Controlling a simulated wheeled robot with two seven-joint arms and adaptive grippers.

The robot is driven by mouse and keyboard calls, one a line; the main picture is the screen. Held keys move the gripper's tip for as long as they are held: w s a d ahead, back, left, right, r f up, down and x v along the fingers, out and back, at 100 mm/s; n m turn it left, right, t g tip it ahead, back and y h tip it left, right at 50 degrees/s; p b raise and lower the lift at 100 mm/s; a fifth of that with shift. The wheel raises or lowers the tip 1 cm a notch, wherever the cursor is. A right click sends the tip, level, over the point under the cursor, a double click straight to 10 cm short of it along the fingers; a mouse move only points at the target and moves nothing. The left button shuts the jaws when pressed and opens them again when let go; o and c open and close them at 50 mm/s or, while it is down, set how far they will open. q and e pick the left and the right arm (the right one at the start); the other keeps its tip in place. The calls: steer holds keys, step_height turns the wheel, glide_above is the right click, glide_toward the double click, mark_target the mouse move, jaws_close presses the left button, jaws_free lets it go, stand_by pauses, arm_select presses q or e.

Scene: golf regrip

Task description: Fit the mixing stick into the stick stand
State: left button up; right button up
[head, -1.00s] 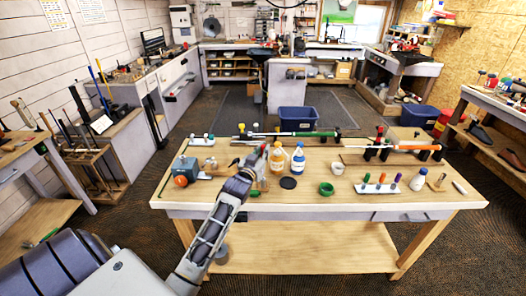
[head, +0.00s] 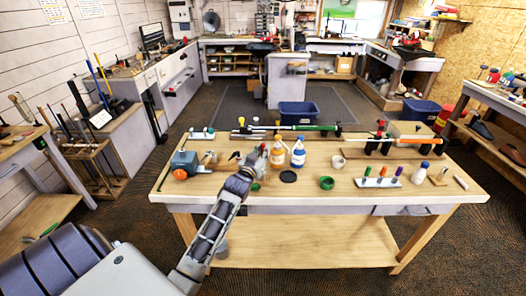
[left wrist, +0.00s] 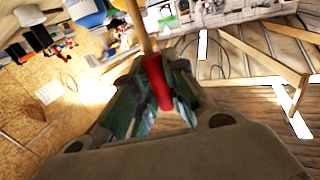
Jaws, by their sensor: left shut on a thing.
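My left gripper (head: 259,162) is over the left-middle part of the workbench, just left of the orange-labelled bottle. In the left wrist view the left gripper (left wrist: 155,95) is shut on the red part of the mixing stick (left wrist: 158,82). The stick's pale wooden shaft runs up out of the picture from the fingers. In the head view the stick is too small to tell clearly. A small wooden block with an upright peg (head: 438,176) at the bench's right may be the stick stand; I cannot tell for sure. My right gripper is not in view.
The orange-labelled bottle (head: 279,154) and blue-labelled bottle (head: 298,154) stand close by the gripper. The bench's front edge is mostly clear.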

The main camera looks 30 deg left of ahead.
arm_select(q)
steer(key=shift+p, duration=0.8)
stand_by(1.8)
steer(key=shift+f+b, duration=1.6)
steer(key=shift+f, duration=1.2)
stand_by(1.3)
steer(key=o, duration=0.9)
steer(key=shift+c, duration=0.2)
steer(key=shift+s, duration=0.2)
